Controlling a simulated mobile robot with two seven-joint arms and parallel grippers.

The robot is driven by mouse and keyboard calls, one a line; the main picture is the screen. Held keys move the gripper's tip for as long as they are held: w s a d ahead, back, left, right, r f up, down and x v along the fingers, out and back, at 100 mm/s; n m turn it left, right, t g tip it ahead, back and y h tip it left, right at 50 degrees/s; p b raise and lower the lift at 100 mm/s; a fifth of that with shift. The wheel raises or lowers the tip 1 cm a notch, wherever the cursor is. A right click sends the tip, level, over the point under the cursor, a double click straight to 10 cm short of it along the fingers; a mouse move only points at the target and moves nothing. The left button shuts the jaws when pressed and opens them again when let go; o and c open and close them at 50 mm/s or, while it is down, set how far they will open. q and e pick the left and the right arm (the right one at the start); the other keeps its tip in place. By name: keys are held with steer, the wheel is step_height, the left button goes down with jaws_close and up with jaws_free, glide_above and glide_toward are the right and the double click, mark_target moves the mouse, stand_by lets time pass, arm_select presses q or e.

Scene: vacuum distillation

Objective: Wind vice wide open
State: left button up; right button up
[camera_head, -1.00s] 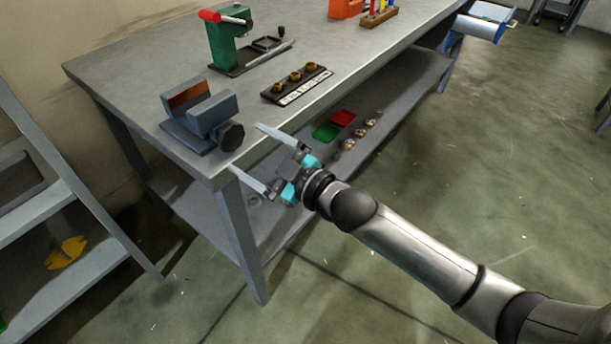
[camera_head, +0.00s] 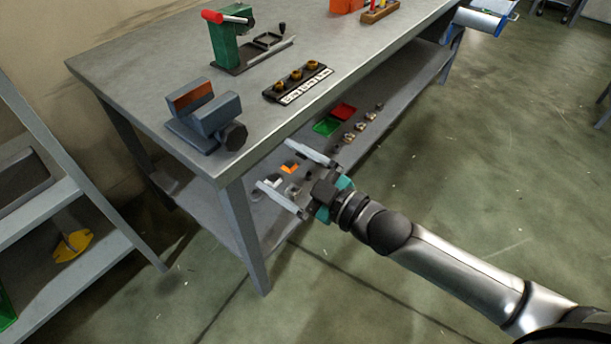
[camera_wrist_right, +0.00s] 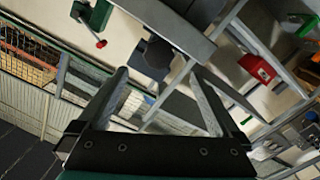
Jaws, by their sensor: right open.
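The blue-grey vice (camera_head: 205,118) sits on the near left corner of the workbench, with a gap between its jaws and a reddish-brown face on the back jaw. Its dark round knob (camera_head: 234,136) faces the bench's front edge. My right gripper (camera_head: 283,170) is open and empty, in front of the bench edge, to the right of and below the knob in the head view, apart from it. In the right wrist view, the open fingers (camera_wrist_right: 160,90) frame a dark round shape that looks like the knob (camera_wrist_right: 159,54), beyond the fingertips. My left gripper is not in view.
The workbench (camera_head: 150,75) also holds a green press with a red handle (camera_head: 225,40) and a black block with several brass pieces (camera_head: 298,80). Red and green trays (camera_head: 335,118) and small parts lie on the lower shelf. A grey rack (camera_head: 85,225) stands at left.

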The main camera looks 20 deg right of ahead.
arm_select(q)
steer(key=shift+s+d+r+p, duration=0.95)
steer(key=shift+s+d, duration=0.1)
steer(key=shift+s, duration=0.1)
arm_select(e)
steer(key=shift+v, duration=2.4)
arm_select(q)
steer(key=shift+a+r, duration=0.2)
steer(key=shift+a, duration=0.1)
